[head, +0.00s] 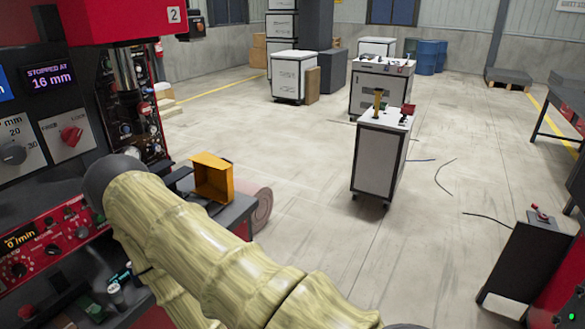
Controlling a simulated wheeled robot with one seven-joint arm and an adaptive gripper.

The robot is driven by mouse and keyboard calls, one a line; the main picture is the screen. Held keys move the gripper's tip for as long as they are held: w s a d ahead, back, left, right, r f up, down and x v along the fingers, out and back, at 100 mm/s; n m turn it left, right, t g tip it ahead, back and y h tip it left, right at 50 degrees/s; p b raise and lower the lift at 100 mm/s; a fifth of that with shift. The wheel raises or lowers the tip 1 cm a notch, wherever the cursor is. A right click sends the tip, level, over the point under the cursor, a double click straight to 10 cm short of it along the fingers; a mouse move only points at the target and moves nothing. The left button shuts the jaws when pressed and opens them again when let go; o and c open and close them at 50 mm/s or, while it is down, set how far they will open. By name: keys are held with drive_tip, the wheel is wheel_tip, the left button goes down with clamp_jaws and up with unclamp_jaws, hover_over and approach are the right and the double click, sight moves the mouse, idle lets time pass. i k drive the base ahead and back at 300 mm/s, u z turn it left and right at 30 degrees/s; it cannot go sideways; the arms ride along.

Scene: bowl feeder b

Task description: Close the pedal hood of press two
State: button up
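Press two (120,20) is at the upper left, with a red head and a white "2" label. An orange box-shaped piece (213,178) with an open side stands upright at the end of a dark surface beside the press. It may be the pedal hood, but I cannot tell for sure. No pedal is clearly visible. My arm, in a pale yellow ribbed sleeve, crosses the lower left and ends in a dark rounded part near the press panel. My gripper's fingers do not show. My arm hides part of the press front and the floor below.
The press's display (50,79) reads "STOPPED AT 16 mm". A red control panel (45,245) is at lower left. A white cabinet on wheels (380,160) stands mid-floor. A black box (525,260) stands at lower right. Dark cables lie on the floor; the middle floor is mostly clear.

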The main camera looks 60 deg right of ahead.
sight(213, 177)
drive_tip(key=z, duration=2.55)
drive_tip(key=i, duration=3.8)
drive_tip(key=u, duration=3.15)
